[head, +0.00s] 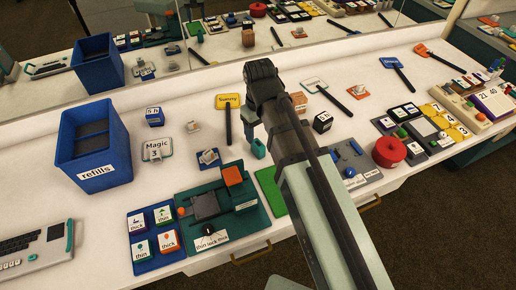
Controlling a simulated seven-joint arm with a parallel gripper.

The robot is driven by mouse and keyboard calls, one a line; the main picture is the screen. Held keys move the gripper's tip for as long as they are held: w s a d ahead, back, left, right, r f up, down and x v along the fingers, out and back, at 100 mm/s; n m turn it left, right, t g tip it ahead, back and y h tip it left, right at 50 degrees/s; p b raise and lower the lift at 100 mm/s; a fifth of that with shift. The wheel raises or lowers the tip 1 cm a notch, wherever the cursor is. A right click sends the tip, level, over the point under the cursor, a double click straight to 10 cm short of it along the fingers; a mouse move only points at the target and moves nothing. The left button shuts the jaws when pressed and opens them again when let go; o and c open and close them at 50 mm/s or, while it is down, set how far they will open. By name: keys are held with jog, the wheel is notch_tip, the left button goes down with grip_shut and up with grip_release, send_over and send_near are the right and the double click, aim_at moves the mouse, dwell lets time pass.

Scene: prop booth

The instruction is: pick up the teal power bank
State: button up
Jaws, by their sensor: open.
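A small upright teal object (258,149), which looks like the teal power bank, stands on the white counter left of my arm; it is too small to make out details. My arm reaches in from the lower right. My gripper (256,112) is at its dark far end, above and behind the teal object in the picture. The gripper is open and looks empty and apart from the teal object. Its fingertips are hard to make out against the dark arm.
A blue refills bin (122,150) stands at the left. A dark green tray (255,219) with a device lies in front, beside a blue card tray (150,262). A red round object (389,151) sits at the right. A mirror lines the back. My arm covers part of the middle counter.

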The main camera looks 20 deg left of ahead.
aim_at(258, 144)
jog(key=shift+f, duration=2.25)
jog(key=shift+w+a+f, duration=0.1)
jog(key=shift+w+f, duration=0.05)
jog(key=shift+f, duration=0.3)
jog(key=shift+w+a+f, duration=0.1)
jog(key=shift+f, duration=0.3)
jog(key=shift+w+a+f, duration=0.15)
jog(key=shift+f, duration=1.6)
jog(key=c, duration=1.1)
jog(key=shift+r, duration=0.1)
jog(key=shift+c, duration=0.2)
